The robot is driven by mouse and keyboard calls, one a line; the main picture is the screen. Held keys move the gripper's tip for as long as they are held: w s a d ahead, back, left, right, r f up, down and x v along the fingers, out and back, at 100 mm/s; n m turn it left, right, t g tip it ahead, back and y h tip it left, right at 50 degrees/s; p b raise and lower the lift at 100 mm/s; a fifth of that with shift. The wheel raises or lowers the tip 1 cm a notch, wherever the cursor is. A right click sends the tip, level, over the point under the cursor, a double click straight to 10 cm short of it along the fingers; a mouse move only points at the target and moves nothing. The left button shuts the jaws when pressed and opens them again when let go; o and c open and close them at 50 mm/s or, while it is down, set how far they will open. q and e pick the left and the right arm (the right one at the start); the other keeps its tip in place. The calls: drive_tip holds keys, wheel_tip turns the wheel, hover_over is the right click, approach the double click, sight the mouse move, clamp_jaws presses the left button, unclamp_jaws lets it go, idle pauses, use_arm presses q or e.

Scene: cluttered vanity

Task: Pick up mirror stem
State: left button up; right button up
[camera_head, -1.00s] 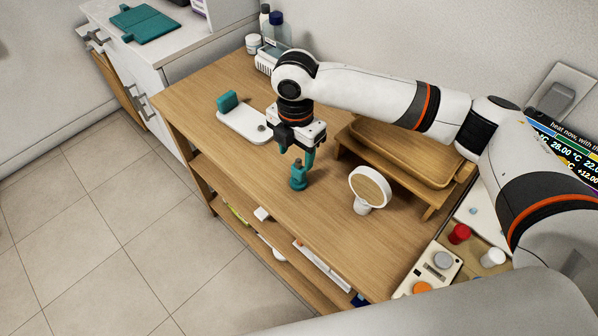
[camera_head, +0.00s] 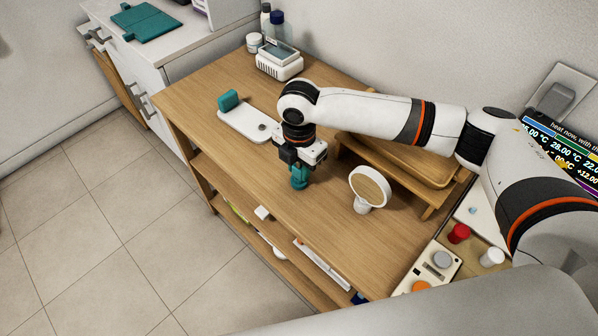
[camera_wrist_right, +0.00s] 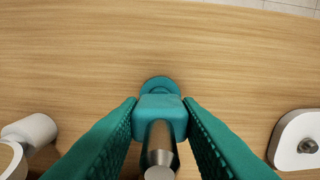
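The mirror stem (camera_head: 299,180) appears to be the upright teal piece on the wooden table, under my right gripper (camera_head: 300,172). In the right wrist view it has a round teal foot, a teal block (camera_wrist_right: 160,112) and a metal rod (camera_wrist_right: 159,148) pointing at the camera. My right gripper (camera_wrist_right: 160,101) points down with its teal ribbed fingers on either side of the block. The fingers look open, with gaps beside the rod; contact with the block is not clear. In the head view the gripper hides the stem's upper part. My left gripper is not in view.
A round white mirror (camera_head: 369,188) stands right of the stem. A white plate with a teal block (camera_head: 229,101) lies to the left. A wooden tray stand (camera_head: 400,160) is behind, under my right arm. A white box (camera_head: 279,65) and bottles stand at the back. The front tabletop is clear.

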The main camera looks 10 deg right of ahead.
drive_tip(key=shift+c, duration=0.3)
wheel_tip(320, 180, up, 10)
drive_tip(key=shift+r, duration=0.1)
idle(0.3)
idle(0.6)
